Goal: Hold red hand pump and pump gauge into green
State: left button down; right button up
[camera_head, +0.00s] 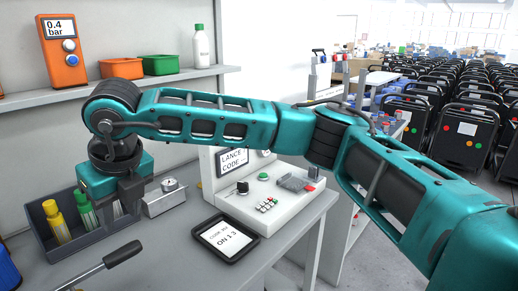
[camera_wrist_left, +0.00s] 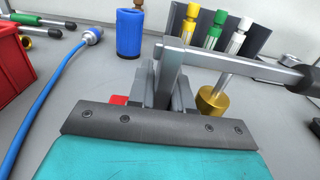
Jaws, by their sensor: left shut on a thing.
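In the left wrist view my left gripper (camera_wrist_left: 172,92) is shut on a grey metal part of the hand pump. Only a small red piece (camera_wrist_left: 118,100) of the pump's body shows behind the jaws. The pump's lever (camera_wrist_left: 235,63) runs right from an upright post to a black grip. A brass round part (camera_wrist_left: 211,100) sits beside the jaws; its dial face, if any, is hidden. In the head view the lever's black grip (camera_head: 122,253) shows at the lower left. My right gripper (camera_head: 119,207) points down over the tube rack; its opening is unclear.
The grey rack (camera_head: 85,243) holds yellow, green and white-topped tubes. A blue hose (camera_wrist_left: 55,85) lies left.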

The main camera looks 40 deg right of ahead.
aim_at(123, 249)
jog(key=c, duration=0.5)
jog(key=shift+w+n, duration=0.2)
jog(key=shift+n, duration=0.3)
grip_shut()
jog(key=w+n+g, duration=0.1)
jog(key=n, duration=0.4)
jog(key=w+a+f+n+g+h, duration=0.1)
jog(key=n, duration=0.4)
jog(key=w+n+g, duration=0.1)
jog(key=n, duration=0.4)
jog(key=shift+w+a+f+g, duration=0.15)
jog(key=shift+w+a+g, duration=0.1)
jog(key=shift+g, duration=0.15)
jog(key=shift+f, duration=2.9)
